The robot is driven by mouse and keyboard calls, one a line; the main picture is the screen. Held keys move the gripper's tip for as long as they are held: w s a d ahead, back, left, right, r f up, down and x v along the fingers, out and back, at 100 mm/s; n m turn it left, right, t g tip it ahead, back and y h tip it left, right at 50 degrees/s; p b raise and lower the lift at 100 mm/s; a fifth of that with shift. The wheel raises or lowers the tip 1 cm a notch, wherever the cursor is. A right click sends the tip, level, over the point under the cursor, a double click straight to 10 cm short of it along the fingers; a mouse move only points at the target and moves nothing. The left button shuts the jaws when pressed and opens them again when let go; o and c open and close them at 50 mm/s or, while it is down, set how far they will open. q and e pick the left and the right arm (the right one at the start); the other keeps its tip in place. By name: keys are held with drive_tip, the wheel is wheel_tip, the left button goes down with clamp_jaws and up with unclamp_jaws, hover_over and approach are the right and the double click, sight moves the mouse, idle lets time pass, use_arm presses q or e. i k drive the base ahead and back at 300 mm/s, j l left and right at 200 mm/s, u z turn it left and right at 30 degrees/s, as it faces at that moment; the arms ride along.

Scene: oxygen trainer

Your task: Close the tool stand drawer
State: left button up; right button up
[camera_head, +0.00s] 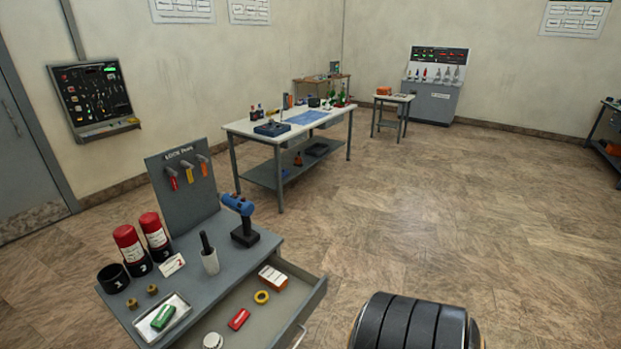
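The tool stand (218,262) is a grey bench at the lower left with an upright back panel. Its drawer (318,292) is pulled open toward the lower right. Inside lie an orange and white box (272,277), a yellow ring (262,297), a red item (238,319) and a white round item (212,341). Part of the drawer handle (299,338) shows at the bottom edge; the rest is cut off. Neither of my grippers is in view. A dark banded rounded part at the bottom right looks like one of my arm links.
On the stand are a blue drill (239,218), a dark-handled tool in a white holder (209,258), red cylinders (130,246) and a metal tray (162,318). A white-topped workbench (240,127) stands behind. The floor (450,230) to the right is clear.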

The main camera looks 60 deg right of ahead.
sight(274, 325)
drive_tip(key=z, duration=1.65)
drive_tip(key=i+j+u, duration=0.1)
drive_tip(key=j+u, duration=0.15)
